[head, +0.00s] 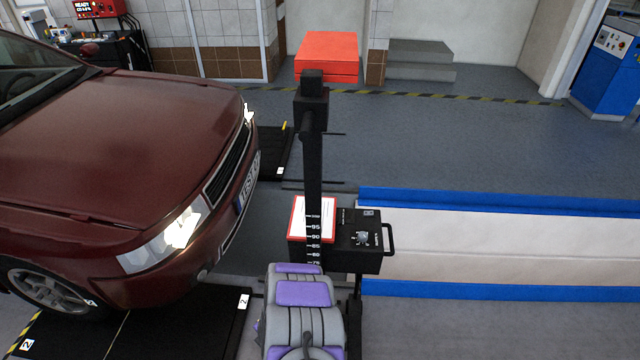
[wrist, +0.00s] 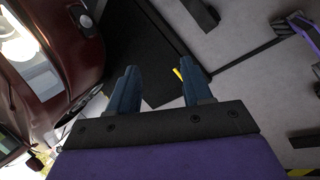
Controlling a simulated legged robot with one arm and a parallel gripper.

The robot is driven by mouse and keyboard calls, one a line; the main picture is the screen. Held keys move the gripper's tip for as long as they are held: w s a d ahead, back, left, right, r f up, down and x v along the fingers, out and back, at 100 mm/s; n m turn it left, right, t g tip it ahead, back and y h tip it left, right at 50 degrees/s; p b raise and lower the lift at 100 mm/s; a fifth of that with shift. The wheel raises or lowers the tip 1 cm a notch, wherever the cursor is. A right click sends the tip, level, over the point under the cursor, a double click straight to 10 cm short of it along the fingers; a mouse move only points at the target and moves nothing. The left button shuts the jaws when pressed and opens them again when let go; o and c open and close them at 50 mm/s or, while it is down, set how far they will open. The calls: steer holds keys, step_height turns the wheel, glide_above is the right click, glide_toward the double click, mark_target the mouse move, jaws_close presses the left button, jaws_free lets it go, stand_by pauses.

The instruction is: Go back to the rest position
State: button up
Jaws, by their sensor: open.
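In the wrist view, my gripper (wrist: 158,68) shows two blue fingers spread apart with nothing between them. Black plate and grey floor lie beyond the fingertips. In the head view, my grey and purple arm (head: 302,295) stands at the bottom centre, and the fingers cannot be made out there. A black headlight tester (head: 313,165) stands just ahead of the arm, with a tall scaled post and a box with a handle (head: 362,240). How far the arm is from the tester is hard to tell.
A dark red car (head: 110,150) fills the left, and it also shows in the wrist view (wrist: 60,60). Black floor plates (head: 190,325) lie by it. A blue-edged white strip (head: 500,245) lies right. A red box (head: 327,55) and grey steps (head: 420,60) stand behind.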

steer(key=s+a+r+m+g+y, duration=0.1)
steer(key=a+r+m, duration=0.15)
steer(key=r, duration=0.55)
steer(key=s+a+r+m+g+y, duration=0.1)
steer(key=a+r+m, duration=0.15)
steer(key=r, duration=0.45)
steer(key=s+d+r+m+g, duration=0.1)
steer(key=d+r+m, duration=0.15)
steer(key=r, duration=0.45)
steer(key=s+d+r+m+g, duration=0.15)
steer(key=d+r, duration=0.25)
steer(key=r, duration=0.4)
steer(key=s+d+r+m+h+b, duration=0.1)
steer(key=s+d+r+m, duration=0.4)
steer(key=d, duration=0.4)
steer(key=s+d+r+m+h+b, duration=0.1)
steer(key=s+d+r+m+h, duration=0.1)
steer(key=s+d+r+m, duration=0.4)
steer(key=s+d+r+m+h, duration=0.1)
steer(key=s+d+r+m, duration=0.1)
steer(key=s+d+m, duration=0.2)
steer(key=s+d+r+m+g+h, duration=0.1)
steer(key=s+d+r+m, duration=0.2)
steer(key=s+d, duration=0.7)
steer(key=shift+s+d+r+m, duration=0.25)
steer(key=shift+d+r+m, duration=0.15)
steer(key=shift+d, duration=0.1)
